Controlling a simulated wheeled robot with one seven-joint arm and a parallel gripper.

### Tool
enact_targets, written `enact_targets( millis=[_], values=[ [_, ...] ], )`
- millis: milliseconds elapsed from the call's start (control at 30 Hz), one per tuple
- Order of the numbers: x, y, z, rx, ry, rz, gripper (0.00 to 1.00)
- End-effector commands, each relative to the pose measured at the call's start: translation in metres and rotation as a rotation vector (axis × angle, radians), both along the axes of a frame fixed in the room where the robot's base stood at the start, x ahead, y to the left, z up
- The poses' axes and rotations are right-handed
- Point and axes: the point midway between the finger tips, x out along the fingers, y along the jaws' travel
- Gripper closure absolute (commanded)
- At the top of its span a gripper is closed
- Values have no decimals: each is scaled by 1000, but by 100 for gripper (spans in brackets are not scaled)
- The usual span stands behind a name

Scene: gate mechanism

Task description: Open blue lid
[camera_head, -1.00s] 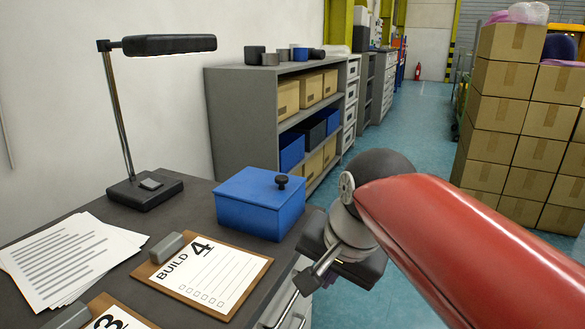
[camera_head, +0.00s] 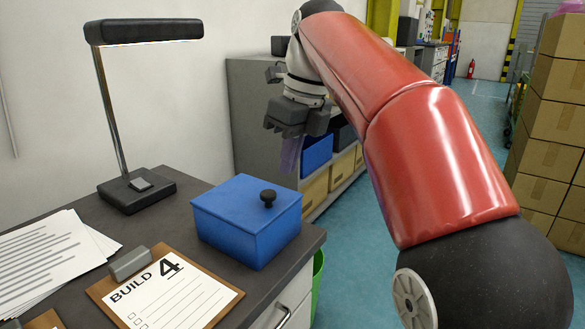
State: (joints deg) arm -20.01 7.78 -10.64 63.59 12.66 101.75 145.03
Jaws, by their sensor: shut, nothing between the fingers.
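The blue lid (camera_head: 232,195) lies flat and closed on the blue box (camera_head: 272,238) near the desk's right edge. A round black knob (camera_head: 268,198) stands on the lid, towards its right side. My gripper (camera_head: 290,152) is above and beyond the box in the picture, up and a little right of the knob, apart from it. It points down and is shut and empty. A faint purple shape shows at its fingertips; I cannot tell what it is. My red arm fills the right side.
A desk lamp (camera_head: 137,188) stands behind left of the box. Papers (camera_head: 45,262) and a BUILD 4 clipboard (camera_head: 165,295) lie in front on the dark desk. A grey shelf (camera_head: 250,110) with bins is behind. A green bin (camera_head: 318,285) is beside the desk.

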Motion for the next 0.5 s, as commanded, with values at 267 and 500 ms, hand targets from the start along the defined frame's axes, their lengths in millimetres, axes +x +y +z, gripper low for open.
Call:
enact_targets(
  millis=[267, 500],
  values=[
    [3, 11, -54, 0, 1, 3, 100],
    [6, 16, -76, 0, -1, 4, 100]
  ],
)
